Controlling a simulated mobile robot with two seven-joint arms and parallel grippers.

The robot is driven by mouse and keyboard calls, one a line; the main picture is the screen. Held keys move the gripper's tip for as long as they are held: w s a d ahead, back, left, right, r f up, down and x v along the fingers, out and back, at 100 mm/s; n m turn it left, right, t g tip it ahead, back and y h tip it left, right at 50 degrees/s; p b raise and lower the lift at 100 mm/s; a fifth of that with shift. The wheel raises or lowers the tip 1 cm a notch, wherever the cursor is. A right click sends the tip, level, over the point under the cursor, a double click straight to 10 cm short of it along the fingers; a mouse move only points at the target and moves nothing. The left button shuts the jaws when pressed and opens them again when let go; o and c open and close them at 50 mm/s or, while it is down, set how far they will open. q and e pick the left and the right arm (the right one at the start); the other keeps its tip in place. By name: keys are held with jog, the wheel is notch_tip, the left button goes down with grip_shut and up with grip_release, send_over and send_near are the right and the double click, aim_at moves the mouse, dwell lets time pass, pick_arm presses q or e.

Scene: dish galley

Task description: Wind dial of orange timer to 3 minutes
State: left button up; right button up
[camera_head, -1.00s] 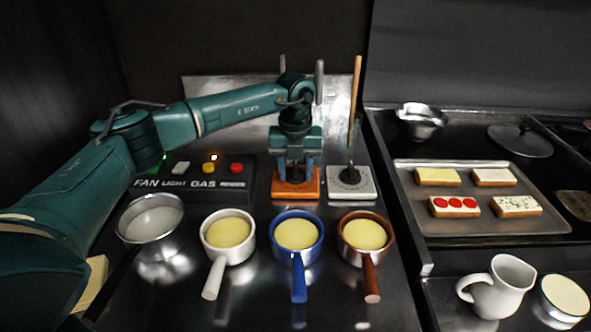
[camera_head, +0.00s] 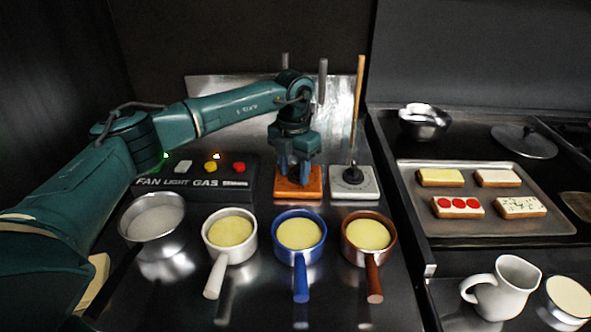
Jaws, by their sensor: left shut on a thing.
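The orange timer (camera_head: 298,190) lies at the back middle of the dark counter, behind the blue pan. My left gripper (camera_head: 293,176) points straight down over it, its fingers shut on the timer's dial. The dial and its markings are hidden by the fingers, so the setting cannot be read. A white timer (camera_head: 354,187) with a black dial (camera_head: 352,174) lies just to the right. My right gripper is not in view.
White (camera_head: 230,252), blue (camera_head: 299,254) and brown (camera_head: 368,252) pans stand in front of the timers. A control box (camera_head: 190,190) with buttons is on the left, near a metal bowl (camera_head: 136,229). A toast tray (camera_head: 480,229) and white jug (camera_head: 503,290) are on the right.

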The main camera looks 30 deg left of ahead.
aim_at(293, 168)
pick_arm(q)
jog(key=shift+w+a+r+m, duration=0.1)
jog(key=shift+a+m, duration=0.1)
jog(key=shift+m, duration=1.3)
jog(key=o, duration=1)
jog(key=shift+c, duration=0.2)
notch_tip(293, 168, up, 13)
jog(key=b, duration=0.1)
jog(key=shift+c, duration=0.3)
